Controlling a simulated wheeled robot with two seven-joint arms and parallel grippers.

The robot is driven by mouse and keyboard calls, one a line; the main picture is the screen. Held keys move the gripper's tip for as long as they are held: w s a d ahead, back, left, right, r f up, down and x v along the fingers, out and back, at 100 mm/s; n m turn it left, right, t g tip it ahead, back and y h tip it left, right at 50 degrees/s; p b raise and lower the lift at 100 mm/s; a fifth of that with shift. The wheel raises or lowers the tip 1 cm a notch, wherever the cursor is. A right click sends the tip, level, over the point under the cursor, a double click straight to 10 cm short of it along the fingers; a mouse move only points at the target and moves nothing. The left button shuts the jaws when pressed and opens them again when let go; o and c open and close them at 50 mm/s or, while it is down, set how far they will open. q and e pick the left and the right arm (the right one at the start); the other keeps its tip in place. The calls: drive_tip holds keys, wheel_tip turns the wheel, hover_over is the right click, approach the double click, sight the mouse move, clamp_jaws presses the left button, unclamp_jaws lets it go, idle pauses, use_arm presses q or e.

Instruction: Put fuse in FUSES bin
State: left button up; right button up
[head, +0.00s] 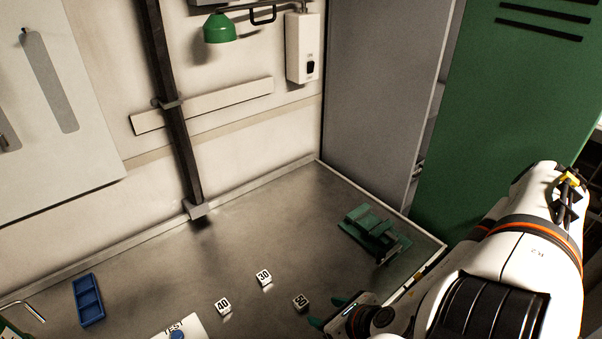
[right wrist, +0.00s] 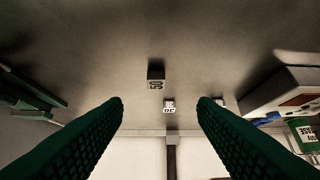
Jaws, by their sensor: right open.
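No bin with a readable FUSES label shows. My left gripper is not in view.
A blue compartment tray (head: 89,300) lies at the left. A white TEST box (head: 180,329) is at the bottom edge. A green fixture (head: 375,233) stands at the right by the bench edge. A dark post (head: 180,120) rises at the back.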

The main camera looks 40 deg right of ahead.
sight(301, 301)
drive_tip(key=b+x, duration=0.3)
drive_tip(key=shift+d+f, duration=0.1)
drive_tip(key=shift+f, duration=0.2)
drive_tip(key=shift+x, duration=1.15)
drive_tip(key=shift+p+x, duration=0.85)
drive_tip(key=shift+x, duration=2.3)
drive_tip(key=shift+w+d+r, duration=0.1)
drive_tip(key=shift+d+r, duration=0.1)
drive_tip(key=c, duration=1.1)
drive_tip(key=shift+r, duration=0.1)
drive_tip(key=shift+c, duration=0.2)
